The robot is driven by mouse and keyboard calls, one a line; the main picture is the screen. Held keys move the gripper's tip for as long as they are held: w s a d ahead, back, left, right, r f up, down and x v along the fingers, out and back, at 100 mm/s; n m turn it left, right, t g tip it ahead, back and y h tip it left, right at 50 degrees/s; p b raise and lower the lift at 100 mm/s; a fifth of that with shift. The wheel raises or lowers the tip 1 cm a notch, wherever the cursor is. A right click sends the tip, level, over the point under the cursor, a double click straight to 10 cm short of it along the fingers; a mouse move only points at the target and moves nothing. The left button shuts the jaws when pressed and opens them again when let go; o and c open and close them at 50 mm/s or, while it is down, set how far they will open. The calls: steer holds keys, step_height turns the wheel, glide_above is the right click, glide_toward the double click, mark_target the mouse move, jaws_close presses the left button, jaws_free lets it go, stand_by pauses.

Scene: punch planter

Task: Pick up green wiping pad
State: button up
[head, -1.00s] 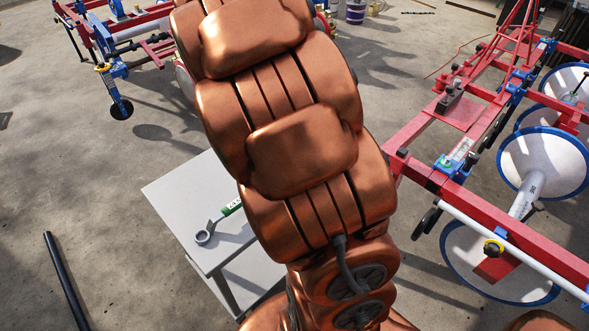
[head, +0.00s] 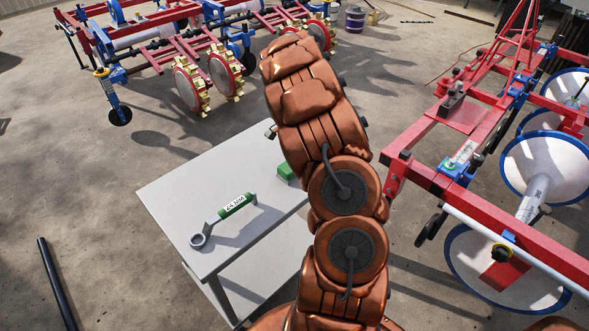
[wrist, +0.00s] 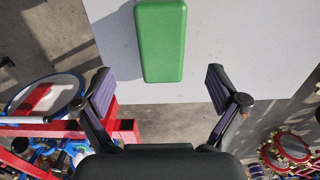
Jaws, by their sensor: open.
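The green wiping pad (wrist: 161,41) is a long rounded green block on the grey table (wrist: 225,40), near the table's edge, ahead of my gripper in the wrist view. In the head view the pad (head: 287,171) shows only in part, behind my copper arm. My gripper (wrist: 158,90) is open and empty, its two dark fingers spread wide to either side of the pad's near end. The gap between fingers and pad is hard to judge. In the head view my gripper is mostly hidden behind the arm.
A grey ring-ended tool with a green labelled handle (head: 231,206) lies on the same table. A red and blue machine frame with white discs (head: 545,165) stands close on the right. Another machine (head: 190,60) stands behind. A black pipe (head: 57,283) lies on the floor at left.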

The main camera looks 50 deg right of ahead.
steer(key=shift+w+a+f+p, duration=0.1)
steer(key=shift+f+p, duration=0.65)
steer(key=shift+f, duration=2.9)
steer(key=shift+c, duration=0.4)
steer(key=c, duration=1.3)
steer(key=shift+o, duration=0.2)
step_height(320, 180, up, 3)
steer(key=shift+w+r+b, duration=0.1)
steer(key=shift+r+b, duration=0.1)
steer(key=shift+b, duration=0.35)
steer(key=shift+s+a+r, duration=0.1)
steer(key=shift+s+r, duration=0.05)
steer(key=shift+s, duration=0.1)
steer(key=s+a+r+b, duration=0.1)
steer(key=s+a+b, duration=0.1)
steer(key=s+a, duration=0.9)
steer(key=shift+r, duration=0.2)
